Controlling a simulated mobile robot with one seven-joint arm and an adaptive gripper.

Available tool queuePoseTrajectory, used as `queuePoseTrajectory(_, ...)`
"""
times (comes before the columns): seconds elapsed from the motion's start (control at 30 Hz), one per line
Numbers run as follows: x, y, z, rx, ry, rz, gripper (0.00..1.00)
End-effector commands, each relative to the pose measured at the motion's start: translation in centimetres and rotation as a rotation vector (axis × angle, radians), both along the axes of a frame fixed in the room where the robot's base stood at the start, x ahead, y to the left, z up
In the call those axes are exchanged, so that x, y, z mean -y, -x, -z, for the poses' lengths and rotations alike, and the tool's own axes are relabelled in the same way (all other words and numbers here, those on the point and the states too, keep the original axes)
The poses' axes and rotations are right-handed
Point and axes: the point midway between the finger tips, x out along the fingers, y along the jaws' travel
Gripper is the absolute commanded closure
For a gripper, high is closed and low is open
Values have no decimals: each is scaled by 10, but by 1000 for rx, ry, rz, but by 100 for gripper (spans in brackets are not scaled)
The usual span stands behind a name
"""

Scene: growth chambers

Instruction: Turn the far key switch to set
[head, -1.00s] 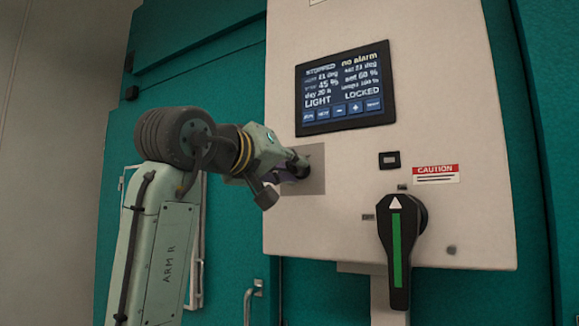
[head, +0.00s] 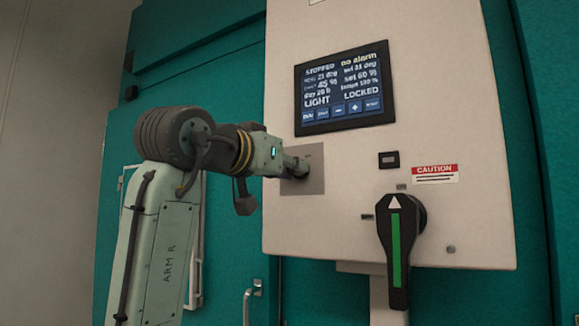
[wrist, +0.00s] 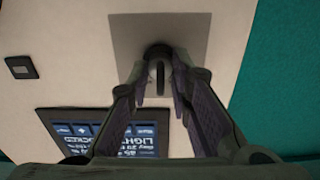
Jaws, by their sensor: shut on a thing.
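The key switch sits on a grey square plate (head: 316,178) on the white control panel, below and left of the screen. In the wrist view the key (wrist: 158,77) shows between my fingertips at the plate (wrist: 190,28). My gripper (head: 290,168) is at the plate in the head view, and in the wrist view my gripper (wrist: 158,88) is shut on the key. In the head view the key is hidden behind my fingers. The screen (head: 343,88) reads STOPPED, no alarm, LIGHT and LOCKED.
A large black rotary handle with a green stripe (head: 397,250) points downward on the lower right of the panel. A small black rectangular fitting (head: 388,160) and a caution label (head: 435,173) are above it. Teal chamber walls (head: 490,255) surround the panel.

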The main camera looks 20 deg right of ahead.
Motion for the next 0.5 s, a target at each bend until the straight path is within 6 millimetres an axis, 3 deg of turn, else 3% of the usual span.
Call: queuePoseTrajectory(0.5, -1, 1, -1, 319, -245, -2, 100)
